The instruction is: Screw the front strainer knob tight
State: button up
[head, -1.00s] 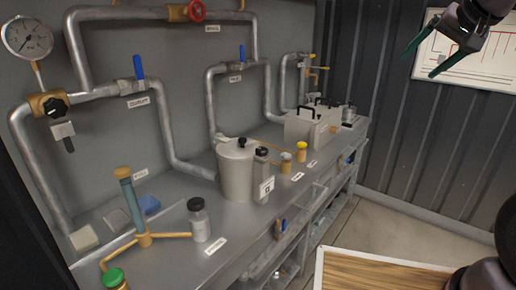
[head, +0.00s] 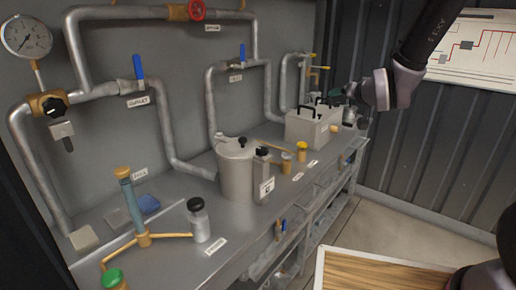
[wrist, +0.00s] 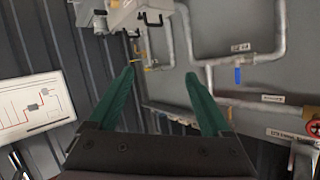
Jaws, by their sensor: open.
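My gripper (wrist: 162,84) is open, its two green fingers apart with nothing between them in the wrist view. In the head view my gripper (head: 338,97) is at the far right end of the bench, above and near a grey box with black handles (head: 305,126); its fingers are small and partly hidden there. That box also shows in the wrist view (wrist: 128,14), beyond the fingertips. A grey lidded pot (head: 236,172) stands mid-bench with a small black knob (head: 243,141) at its lid. A slim grey canister (head: 262,178) with a black top stands beside it. I cannot tell which part is the front strainer knob.
Pipes with blue-handled valves (head: 138,66) and a red handwheel (head: 197,10) line the back wall. A glass jar (head: 199,222), a yellow-capped tube (head: 130,205) and small brass fittings (head: 286,164) stand on the bench (head: 185,258).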

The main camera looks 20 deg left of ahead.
jog(key=s+a+f+n+y, duration=0.3)
jog(key=a+f, duration=0.6)
jog(key=a, duration=0.1)
jog(key=n+y, duration=0.5)
send_near(260, 147)
jog(key=shift+w+a+f+g, duration=0.1)
jog(key=shift+w+f+g, duration=0.1)
jog(key=shift+w+g, duration=0.2)
jog(key=shift+a, duration=0.25)
jog(key=x, duration=1)
jog(key=shift+w+r, duration=0.15)
grip_shut()
jog(key=shift+w+d+m+t+h, duration=0.1)
jog(key=shift+d+m+t+h, duration=0.05)
jog(key=shift+m+t+h, duration=0.9)
jog(key=shift+w+d+m+t+h, duration=0.15)
jog(key=shift+m+t+h, duration=0.55)
jog(key=shift+h, duration=0.55)
